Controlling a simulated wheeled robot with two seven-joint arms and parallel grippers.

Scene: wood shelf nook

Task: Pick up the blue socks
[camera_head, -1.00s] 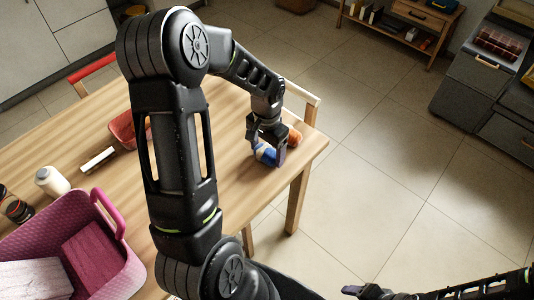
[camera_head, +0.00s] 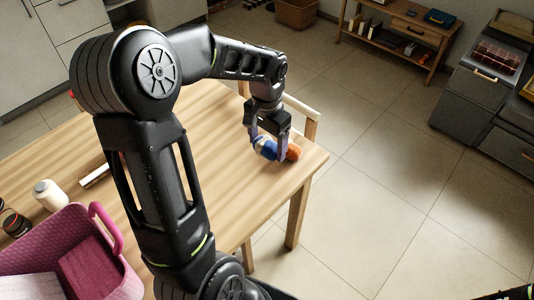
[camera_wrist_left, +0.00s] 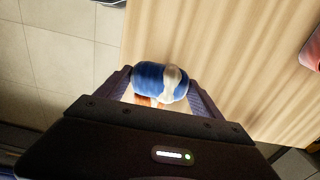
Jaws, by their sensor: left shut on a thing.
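The blue socks (camera_head: 267,149) are a rolled bundle, blue with a pale band, near the table's right end. They also show in the left wrist view (camera_wrist_left: 147,76) between the two fingers. My left gripper (camera_head: 269,143) points down from above with a finger on each side of the bundle, shut on it. The socks appear at table level; I cannot tell whether they touch the top. My right gripper is out of view; only a bit of that arm shows at the lower right corner.
An orange thing (camera_head: 293,152) sits right beside the socks. A pink basket (camera_head: 118,240), a white bottle (camera_head: 50,195) and a dark jar (camera_head: 15,223) stand at the left. A chair (camera_head: 310,118) is behind the table's right end.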

